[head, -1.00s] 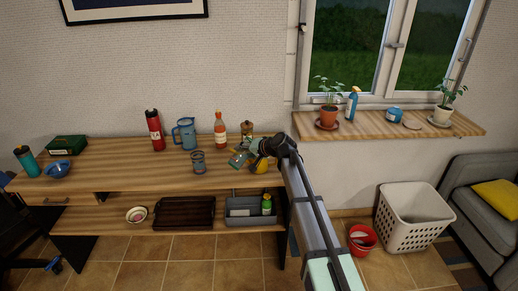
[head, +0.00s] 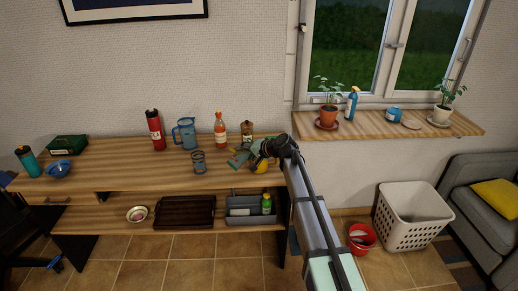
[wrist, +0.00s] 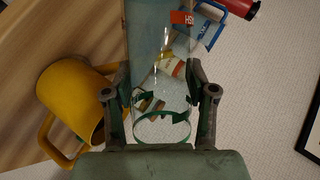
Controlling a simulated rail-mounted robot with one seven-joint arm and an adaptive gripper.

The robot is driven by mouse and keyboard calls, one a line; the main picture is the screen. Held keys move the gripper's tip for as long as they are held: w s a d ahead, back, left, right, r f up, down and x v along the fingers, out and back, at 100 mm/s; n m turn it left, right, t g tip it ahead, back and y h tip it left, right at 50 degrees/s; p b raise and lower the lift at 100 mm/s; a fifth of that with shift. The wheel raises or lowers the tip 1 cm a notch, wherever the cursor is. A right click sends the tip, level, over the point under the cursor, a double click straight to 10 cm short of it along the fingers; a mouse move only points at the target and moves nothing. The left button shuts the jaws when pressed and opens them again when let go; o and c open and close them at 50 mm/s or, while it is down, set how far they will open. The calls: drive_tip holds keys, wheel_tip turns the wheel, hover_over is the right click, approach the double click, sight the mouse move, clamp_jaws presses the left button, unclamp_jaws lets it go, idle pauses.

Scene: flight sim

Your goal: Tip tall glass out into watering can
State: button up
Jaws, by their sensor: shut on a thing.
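My gripper (head: 254,156) is over the right end of the wooden table. It is shut on a tall clear glass (head: 238,159), which leans well over with one end out to the left. In the wrist view the fingers of my gripper (wrist: 160,100) stand on either side of the glass (wrist: 147,45), and a green ring shows at its near end. The yellow watering can (head: 260,167) is just below my gripper, partly hidden by it. In the wrist view the watering can (wrist: 72,98) is left of the fingers, apart from the glass. I cannot tell what the glass holds.
A blue-banded tumbler (head: 198,161) stands left of the held glass. Behind are a blue pitcher (head: 185,134), an orange bottle (head: 219,129), a jar (head: 247,131) and a red flask (head: 155,130). The table's (head: 120,170) middle front is clear.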

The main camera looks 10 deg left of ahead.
sight(248, 142)
drive_tip(key=shift+r+m+g+y+p, duration=0.35)
drive_tip(key=shift+r+m+p, duration=0.25)
drive_tip(key=shift+p, duration=0.45)
drive_tip(key=shift+w+d+r+m+g+y+p, duration=0.3)
drive_tip(key=shift+w+d+m+y+p, duration=0.25)
drive_tip(key=shift+p, duration=0.45)
drive_tip(key=shift+w+d+r+m+g+y, duration=0.15)
drive_tip(key=shift+w+r+m+g+y, duration=0.15)
drive_tip(key=shift+r+m+g+y, duration=0.4)
idle(2.6)
